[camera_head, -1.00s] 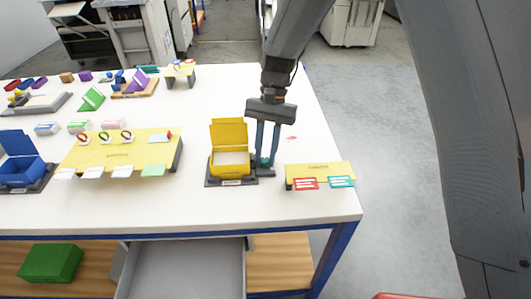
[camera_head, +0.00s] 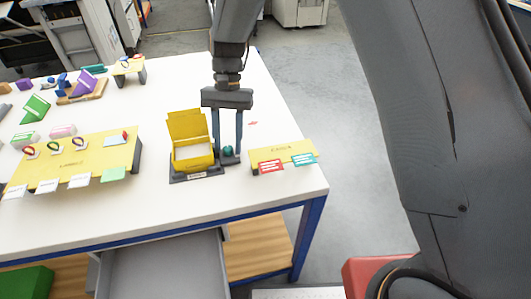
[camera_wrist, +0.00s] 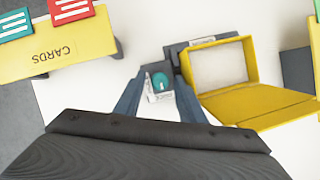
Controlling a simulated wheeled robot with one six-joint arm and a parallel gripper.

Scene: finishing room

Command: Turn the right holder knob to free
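The holder knob (camera_head: 227,149) is a small round teal knob on a dark grey base, just right of the yellow open-lidded box (camera_head: 193,153). In the wrist view the knob (camera_wrist: 159,82) shows a pale pointer mark, with small white labels around it that I cannot read. My gripper (camera_head: 227,146) points straight down over it, with one finger on each side. In the wrist view the gripper (camera_wrist: 160,92) is open, with visible gaps between the fingers and the knob.
A yellow cards stand (camera_head: 284,156) with red and teal cards is close to the right of the knob. A longer yellow stand (camera_head: 75,160) with rings and tags is on the left. An open grey drawer (camera_head: 165,270) is below the table edge.

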